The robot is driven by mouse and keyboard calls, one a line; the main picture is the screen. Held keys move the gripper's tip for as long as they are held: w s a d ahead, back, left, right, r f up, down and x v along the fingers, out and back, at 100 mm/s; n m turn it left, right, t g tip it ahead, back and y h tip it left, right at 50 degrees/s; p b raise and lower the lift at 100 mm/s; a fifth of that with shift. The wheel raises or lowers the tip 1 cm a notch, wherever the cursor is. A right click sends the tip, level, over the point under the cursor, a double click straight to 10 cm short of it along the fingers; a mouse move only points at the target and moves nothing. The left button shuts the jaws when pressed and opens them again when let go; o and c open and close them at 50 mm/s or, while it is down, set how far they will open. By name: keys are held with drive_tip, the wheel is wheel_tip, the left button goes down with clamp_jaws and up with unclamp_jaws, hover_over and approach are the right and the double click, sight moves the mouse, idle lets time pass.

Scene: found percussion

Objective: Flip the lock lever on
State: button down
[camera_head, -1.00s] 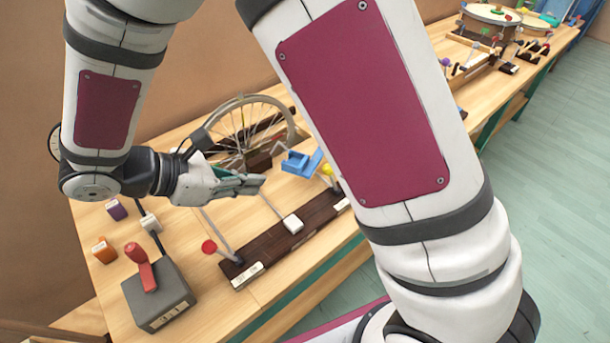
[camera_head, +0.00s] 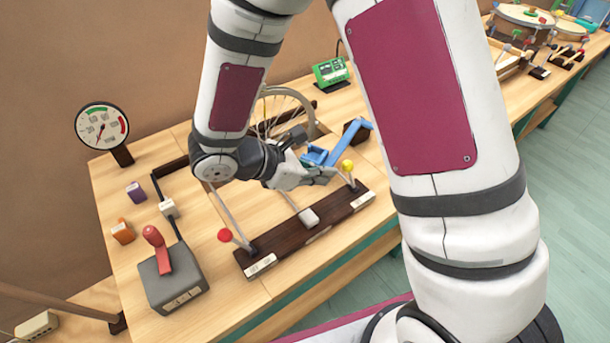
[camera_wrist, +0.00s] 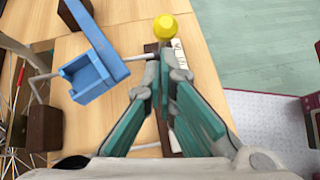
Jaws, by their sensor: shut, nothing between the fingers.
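The yellow ball knob also shows in the wrist view (camera_wrist: 178,27). A red-handled lever (camera_head: 157,249) tilts on a grey box (camera_head: 172,282) at the left. The labels are too small to read, so I cannot tell which is the lock lever. My gripper (camera_head: 333,174) is shut and empty, just left of the yellow knob. In the wrist view its teal fingertips (camera_wrist: 164,62) lie just below that knob.
A blue bracket arm (camera_wrist: 88,70) is close left of my fingers. A spoked wheel (camera_head: 285,110) stands behind my wrist. A gauge (camera_head: 102,127) and a green device (camera_head: 331,71) stand at the back. Small orange (camera_head: 122,232) and purple (camera_head: 136,193) blocks sit left.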

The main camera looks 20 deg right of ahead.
drive_tip(key=shift+d, duration=0.4)
drive_tip(key=shift+r, duration=0.15)
drive_tip(key=shift+w+d+r+y+p, duration=0.15)
drive_tip(key=shift+d+r+y+p, duration=0.15)
drive_tip(key=shift+p, duration=0.35)
drive_tip(key=shift+d, duration=0.15)
drive_tip(key=w+d+r+g+y+p, duration=0.1)
drive_tip(key=w+d+r+y+p, duration=0.1)
drive_tip(key=d+y+p, duration=0.2)
drive_tip(key=shift+w+d+r+g+y+p, duration=0.15)
drive_tip(key=shift+w+d+g+y+p, duration=0.2)
drive_tip(key=shift+d+p, duration=1.55)
drive_tip(key=shift+a+r, duration=0.1)
drive_tip(key=shift+a, duration=0.05)
